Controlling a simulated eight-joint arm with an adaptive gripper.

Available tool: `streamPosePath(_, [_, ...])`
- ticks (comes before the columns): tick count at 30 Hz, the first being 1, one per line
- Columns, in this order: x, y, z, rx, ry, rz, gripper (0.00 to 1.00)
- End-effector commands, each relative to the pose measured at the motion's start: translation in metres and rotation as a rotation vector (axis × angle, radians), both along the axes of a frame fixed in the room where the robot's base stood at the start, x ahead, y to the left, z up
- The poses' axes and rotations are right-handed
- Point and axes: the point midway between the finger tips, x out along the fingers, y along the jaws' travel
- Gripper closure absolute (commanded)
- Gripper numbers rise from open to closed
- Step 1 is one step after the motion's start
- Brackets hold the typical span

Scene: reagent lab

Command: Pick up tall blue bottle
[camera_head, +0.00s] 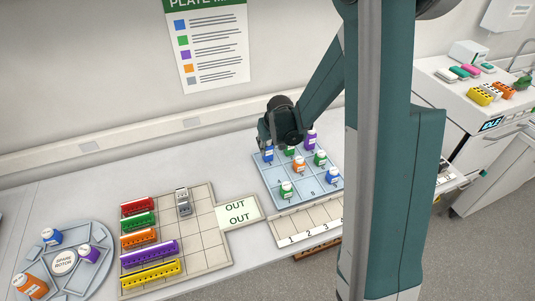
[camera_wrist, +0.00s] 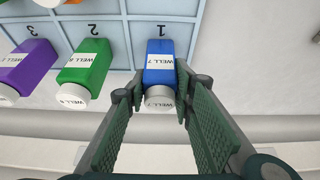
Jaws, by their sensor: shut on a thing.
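The tall blue bottle (camera_wrist: 161,69) has a white cap and a white label, and lies between the fingers of my gripper (camera_wrist: 158,90) in the wrist view. My gripper is shut on it near the cap end. In the head view the blue bottle (camera_head: 267,154) shows at the back left corner of the blue gridded tray (camera_head: 262,178), just below my gripper (camera_head: 266,145). In the wrist view it is by the cell marked 1 of the tray (camera_wrist: 120,35). I cannot tell whether its base touches the tray.
A green bottle (camera_wrist: 84,70) and a purple bottle (camera_wrist: 27,68) stand beside it in the same row. Another blue bottle (camera_head: 333,176) is at the tray's front right. A beige rack (camera_head: 207,220) with coloured strips and a round tray (camera_head: 95,268) stand to the left.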

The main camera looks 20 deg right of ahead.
Motion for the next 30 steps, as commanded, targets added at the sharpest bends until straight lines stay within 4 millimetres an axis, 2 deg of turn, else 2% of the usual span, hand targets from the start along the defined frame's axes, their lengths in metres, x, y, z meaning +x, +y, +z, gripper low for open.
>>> streamPosePath(8, [0.0, 0.0, 0.001, 0.0, 0.0, 0.0, 0.87])
streamPosePath(14, [0.0, 0.0, 0.01, 0.0, 0.0, 0.0, 0.87])
streamPosePath(20, [0.0, 0.0, 0.027, 0.0, 0.0, 0.0, 0.87])
streamPosePath(30, [-0.001, 0.0, 0.069, 0.0, 0.0, 0.0, 0.87])
